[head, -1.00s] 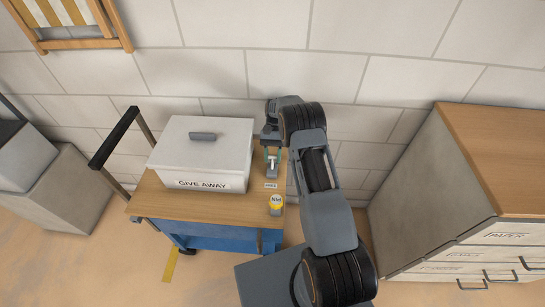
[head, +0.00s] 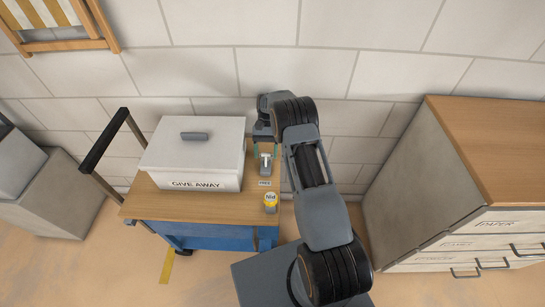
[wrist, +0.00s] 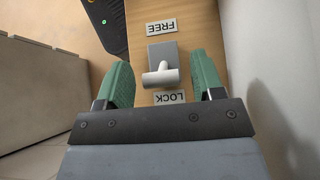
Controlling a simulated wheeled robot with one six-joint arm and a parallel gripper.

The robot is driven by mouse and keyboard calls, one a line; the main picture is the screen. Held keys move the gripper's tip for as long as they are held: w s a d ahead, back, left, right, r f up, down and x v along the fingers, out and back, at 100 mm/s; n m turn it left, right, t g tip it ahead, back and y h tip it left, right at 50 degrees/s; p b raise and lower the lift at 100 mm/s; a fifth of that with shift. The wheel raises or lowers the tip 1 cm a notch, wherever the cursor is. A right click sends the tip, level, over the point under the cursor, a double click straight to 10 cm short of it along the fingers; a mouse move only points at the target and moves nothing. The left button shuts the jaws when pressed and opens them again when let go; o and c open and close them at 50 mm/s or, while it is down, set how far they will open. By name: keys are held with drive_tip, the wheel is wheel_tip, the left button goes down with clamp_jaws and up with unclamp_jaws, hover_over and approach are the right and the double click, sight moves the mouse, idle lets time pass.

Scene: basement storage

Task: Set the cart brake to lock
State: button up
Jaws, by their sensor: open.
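The cart brake (wrist: 161,75) is a pale T-shaped handle on a grey plate, between a FREE label (wrist: 162,28) and a LOCK label (wrist: 170,97). In the wrist view its crossbar lies towards LOCK; I cannot tell how far the lever tilts. My gripper (wrist: 163,85) is open, its green fingers on either side of the handle with gaps. In the head view the brake (head: 265,162) sits on the cart's wooden top (head: 205,207), behind the FREE label (head: 264,182). My gripper (head: 265,150) hangs over it from the wall side. LOCK is hidden there.
A lidded GIVE AWAY box (head: 195,155) stands left of the brake on the cart. A small yellow-labelled tin (head: 270,202) stands near the front edge. A wooden-topped drawer cabinet (head: 400,190) is to the right, and the block wall (head: 300,70) is close behind.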

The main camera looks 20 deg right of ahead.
drive_tip(key=s+r+p, duration=0.1)
drive_tip(key=s+r, duration=1.1)
drive_tip(key=s, duration=0.2)
drive_tip(key=shift+a+p, duration=0.25)
drive_tip(key=shift+p, duration=0.05)
drive_tip(key=s+r+n+t+h+p, duration=0.1)
drive_tip(key=s+r+t+p, duration=0.1)
drive_tip(key=r, duration=0.5)
drive_tip(key=s+a+r+n+t+h+p, duration=0.1)
drive_tip(key=s+r+n+t+p, duration=0.1)
drive_tip(key=r+t+p, duration=0.3)
drive_tip(key=s+r+n+t+h+p, duration=0.1)
drive_tip(key=s+r+t+h+p, duration=0.1)
drive_tip(key=r+t+p, duration=0.2)
wheel_tip(320, 180, up, 5)
drive_tip(key=shift+s+a+f+t, duration=0.15)
drive_tip(key=shift+s+a+t, duration=0.15)
drive_tip(key=shift+t, duration=0.9)
